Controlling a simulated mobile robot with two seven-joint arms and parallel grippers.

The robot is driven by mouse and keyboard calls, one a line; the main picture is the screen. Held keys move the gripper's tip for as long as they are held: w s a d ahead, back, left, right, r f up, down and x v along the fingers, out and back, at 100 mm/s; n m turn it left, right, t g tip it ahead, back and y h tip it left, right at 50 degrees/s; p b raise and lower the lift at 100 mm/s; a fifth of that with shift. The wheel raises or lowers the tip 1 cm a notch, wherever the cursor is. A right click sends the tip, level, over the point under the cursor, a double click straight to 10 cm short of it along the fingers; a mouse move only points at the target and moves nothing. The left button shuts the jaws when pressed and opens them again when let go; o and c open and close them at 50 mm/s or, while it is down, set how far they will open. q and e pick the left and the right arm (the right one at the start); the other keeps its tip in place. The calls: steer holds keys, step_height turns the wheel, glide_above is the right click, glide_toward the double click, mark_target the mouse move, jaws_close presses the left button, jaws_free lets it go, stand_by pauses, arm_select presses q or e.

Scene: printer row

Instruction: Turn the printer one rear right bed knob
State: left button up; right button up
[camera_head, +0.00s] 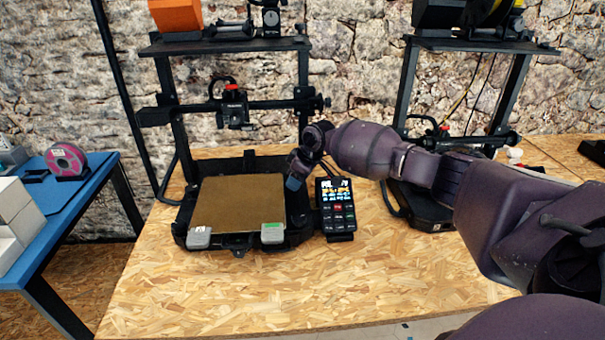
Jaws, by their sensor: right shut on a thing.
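Printer one (237,205) stands on the left of the wooden bench, with a brown square bed (238,203) in its black frame. My right gripper (293,184) reaches in from the right, low at the rear right corner of this bed. It is shut on the rear right bed knob, which the fingers and bed edge hide. My left gripper is not in view.
A lit control screen (336,206) stands just right of the gripper. A second printer (432,210) is behind my right arm. A blue table (58,213) with a pink spool (66,161) is at left. The front of the bench (250,295) is clear.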

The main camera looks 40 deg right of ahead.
steer(key=shift+a+r+m+p, duration=0.1)
steer(key=shift+r+m+p, duration=0.25)
steer(key=shift+m+p, duration=0.35)
steer(key=shift+f+m+h+p, duration=0.1)
steer(key=shift+m+h+p, duration=0.4)
steer(key=shift+m, duration=0.1)
steer(key=shift+f+m+p, duration=0.15)
steer(key=shift+m+p, duration=0.25)
steer(key=shift+f, duration=0.1)
steer(key=o, duration=0.9)
